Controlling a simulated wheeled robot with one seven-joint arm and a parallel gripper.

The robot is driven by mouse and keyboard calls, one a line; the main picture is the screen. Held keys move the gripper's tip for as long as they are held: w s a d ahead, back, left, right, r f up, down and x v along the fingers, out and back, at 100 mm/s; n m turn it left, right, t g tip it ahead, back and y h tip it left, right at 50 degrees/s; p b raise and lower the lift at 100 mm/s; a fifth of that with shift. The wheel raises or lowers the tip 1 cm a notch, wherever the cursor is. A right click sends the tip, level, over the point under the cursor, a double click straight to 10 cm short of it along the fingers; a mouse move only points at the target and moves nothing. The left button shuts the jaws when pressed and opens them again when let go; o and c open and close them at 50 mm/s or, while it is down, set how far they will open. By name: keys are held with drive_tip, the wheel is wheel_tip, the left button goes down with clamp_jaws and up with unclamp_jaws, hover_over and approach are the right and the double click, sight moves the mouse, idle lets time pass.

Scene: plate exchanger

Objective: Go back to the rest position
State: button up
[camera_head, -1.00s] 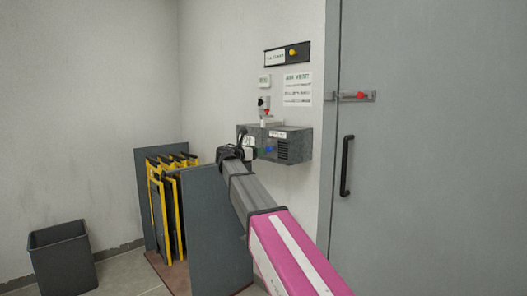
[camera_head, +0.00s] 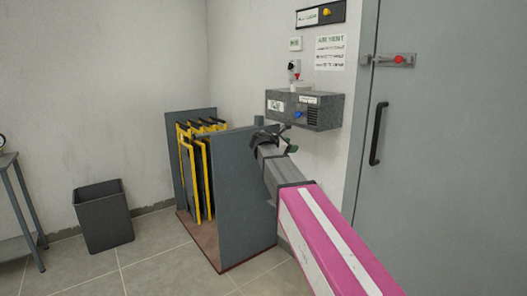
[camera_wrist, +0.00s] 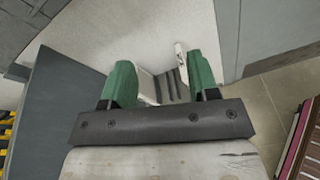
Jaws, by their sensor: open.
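My gripper (camera_head: 277,143) is at the end of my arm, just below the grey wall box (camera_head: 330,113) in the head view. In the wrist view its two green fingers (camera_wrist: 160,88) stand wide apart with nothing held between them. The grey box carries small labels, a blue knob (camera_head: 298,115) and a small valve-like fitting with red on top. My gripper is apart from the box, near the top edge of the grey end plate (camera_head: 243,200) of the plate rack.
The rack holds several yellow-edged plates (camera_head: 196,170) on a brown base. A dark bin (camera_head: 103,215) and a grey table (camera_head: 14,205) stand left. A grey door (camera_head: 450,150) with a black handle and red latch is right. Tiled floor (camera_head: 160,270) is clear in front.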

drive_tip(key=s+d+f+m+g+y, duration=0.25)
drive_tip(key=s+f+m, duration=0.35)
drive_tip(key=f, duration=0.6)
drive_tip(key=s+d+f+m+g+y, duration=0.2)
drive_tip(key=s+d+f+m+y, duration=0.15)
drive_tip(key=s+f, duration=0.6)
drive_tip(key=s+f+m+g+y, duration=0.4)
drive_tip(key=s+f+m+y, duration=0.2)
drive_tip(key=s+f+m, duration=0.6)
drive_tip(key=s+f, duration=0.4)
drive_tip(key=f, duration=0.2)
drive_tip(key=shift+a, duration=0.15)
